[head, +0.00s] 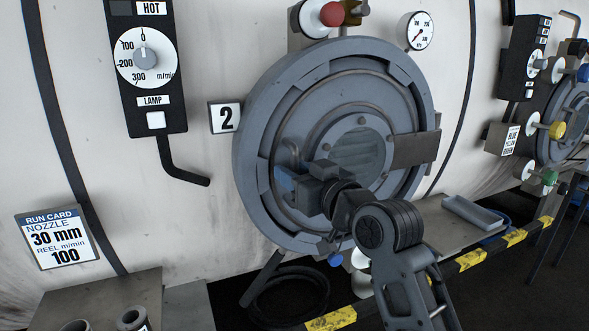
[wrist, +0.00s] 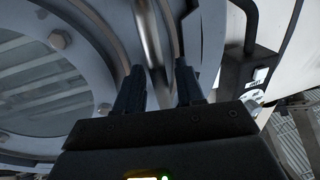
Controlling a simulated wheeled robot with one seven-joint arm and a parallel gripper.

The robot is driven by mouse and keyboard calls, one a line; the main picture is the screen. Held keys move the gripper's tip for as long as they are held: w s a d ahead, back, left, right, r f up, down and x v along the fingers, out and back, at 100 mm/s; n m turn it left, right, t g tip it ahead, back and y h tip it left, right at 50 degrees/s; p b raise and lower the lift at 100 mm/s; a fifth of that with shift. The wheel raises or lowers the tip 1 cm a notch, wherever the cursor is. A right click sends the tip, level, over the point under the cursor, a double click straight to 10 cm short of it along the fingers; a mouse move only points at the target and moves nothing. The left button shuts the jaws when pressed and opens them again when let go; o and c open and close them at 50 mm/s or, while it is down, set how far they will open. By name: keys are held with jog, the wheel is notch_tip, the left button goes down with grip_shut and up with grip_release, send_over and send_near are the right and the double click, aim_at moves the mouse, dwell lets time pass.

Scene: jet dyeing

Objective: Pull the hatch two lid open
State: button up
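The hatch two lid (head: 345,95) is a round grey-blue disc with a bolted round window (head: 358,150). It sits flat within its ring and looks shut, beside the "2" plate (head: 225,118). My gripper (head: 286,181) is at the left part of the lid and hides part of it. In the wrist view my gripper (wrist: 158,75) has its two dark fingers apart, with a shiny metal bar (wrist: 152,35) running between them. The bar appears to be the lid's handle. A gap shows beside the bar, and I cannot tell whether either finger touches it.
A hinge-like block (head: 416,149) is at the lid's right edge. A speed dial panel (head: 146,62) with a bent black pipe (head: 180,165) is at left. A red knob (head: 333,14) and a gauge (head: 419,31) are above. A ledge with a tray (head: 475,215) is at right.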

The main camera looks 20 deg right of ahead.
jog(key=shift+w, duration=0.15)
jog(key=shift+c, duration=0.4)
grip_shut()
